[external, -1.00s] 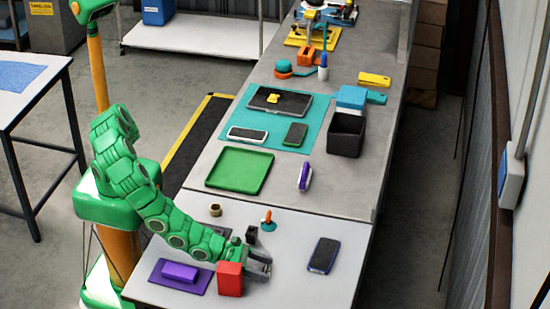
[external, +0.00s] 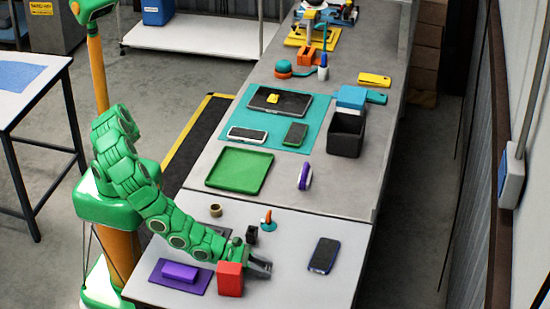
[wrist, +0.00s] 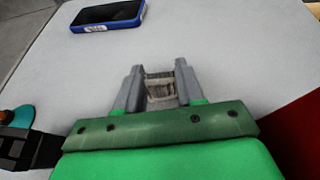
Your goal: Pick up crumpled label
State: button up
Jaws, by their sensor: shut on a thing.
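My gripper (wrist: 159,74) is low over the near grey table, with its two grey fingers shut on the crumpled label (wrist: 160,88). The label is a small, wrinkled, greyish-beige piece that shows between the fingers in the wrist view. Whether it touches the tabletop is hard to tell. In the external view my gripper (external: 261,267) is just right of the red box, and the label cannot be made out there.
A red box (external: 230,279) stands close beside my gripper. A blue-edged phone (external: 323,255) lies to the right, with bare tabletop between. A small black object (external: 252,234) and a teal-and-orange item (external: 267,221) are behind. A purple block (external: 180,272) sits left.

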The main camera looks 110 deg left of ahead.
notch_tip(320, 180, up, 10)
dwell(0.7)
